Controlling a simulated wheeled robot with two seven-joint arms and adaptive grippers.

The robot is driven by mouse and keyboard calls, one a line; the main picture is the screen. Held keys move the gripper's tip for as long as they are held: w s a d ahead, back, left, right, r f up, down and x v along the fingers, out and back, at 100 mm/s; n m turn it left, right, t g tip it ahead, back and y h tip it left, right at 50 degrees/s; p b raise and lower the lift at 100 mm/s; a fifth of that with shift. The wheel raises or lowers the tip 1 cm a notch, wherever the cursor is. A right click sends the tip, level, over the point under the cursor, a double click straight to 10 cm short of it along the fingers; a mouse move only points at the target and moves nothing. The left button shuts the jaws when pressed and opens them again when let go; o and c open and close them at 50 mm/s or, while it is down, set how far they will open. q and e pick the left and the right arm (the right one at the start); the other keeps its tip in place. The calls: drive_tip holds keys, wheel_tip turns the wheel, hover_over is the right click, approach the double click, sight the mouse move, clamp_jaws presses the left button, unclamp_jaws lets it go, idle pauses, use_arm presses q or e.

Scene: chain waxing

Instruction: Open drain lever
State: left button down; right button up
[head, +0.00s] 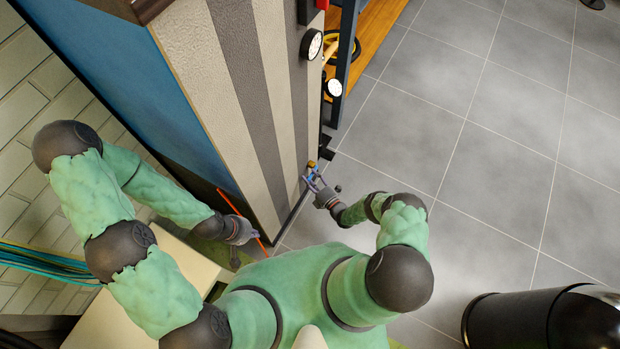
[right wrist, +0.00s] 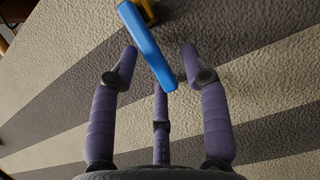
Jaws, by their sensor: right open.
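The drain lever (right wrist: 148,45) is a flat blue handle on a brass valve (right wrist: 148,12). It juts from the striped wall of the machine. In the head view the brass valve (head: 312,164) sits low at the machine's right corner, and my gripper partly covers the lever. My right gripper (head: 313,179) is at the lever. In the right wrist view its purple fingers (right wrist: 160,62) are spread, with the lever slanting between the fingertips and a gap on both sides.
The tall striped machine (head: 270,90) fills the upper middle, with round gauges (head: 312,44) on its right side. A wooden shelf (head: 375,40) stands behind it. A black bin (head: 540,320) is at the bottom right. The grey tiled floor (head: 470,150) is clear on the right.

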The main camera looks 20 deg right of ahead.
drive_tip(key=shift+w+a, duration=0.2)
drive_tip(key=shift+w, duration=0.1)
clamp_jaws()
drive_tip(key=shift+r, duration=0.1)
